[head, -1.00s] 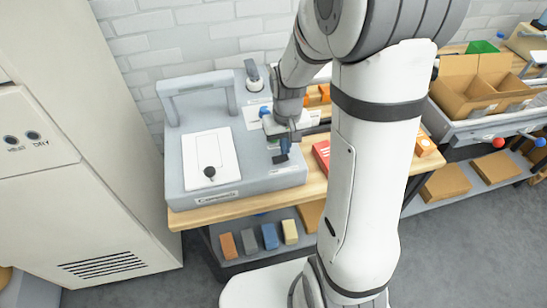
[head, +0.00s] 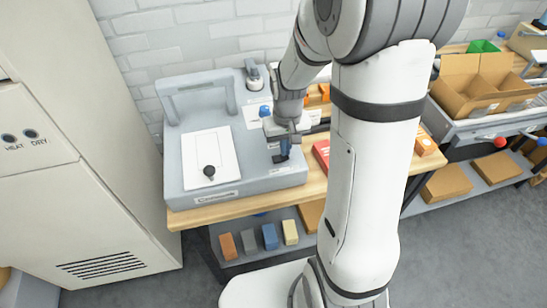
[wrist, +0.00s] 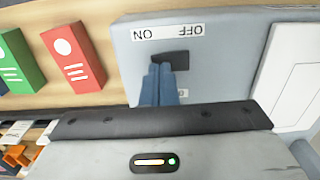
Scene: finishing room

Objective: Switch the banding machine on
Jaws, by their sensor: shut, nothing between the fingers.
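The grey banding machine (head: 185,190) stands on the wooden bench, with a white panel and a black knob on top. In the wrist view its grey face (wrist: 225,60) carries a dark rocker switch (wrist: 172,57) under an upside-down label (wrist: 168,32), with ON at left and OFF at right. My gripper (head: 285,152) is over the right part of the machine. Its blue fingers, also in the wrist view (wrist: 163,70), are shut and empty. Their tips overlap the left and middle of the switch; I cannot tell if they touch. The rocker's tilt is unclear.
A red box (wrist: 73,57) and a green box (wrist: 20,60) lie beside the machine. A tall cabinet (head: 75,150) stands at left. The shelf below holds several coloured blocks. An open cardboard box (head: 470,85) is at right.

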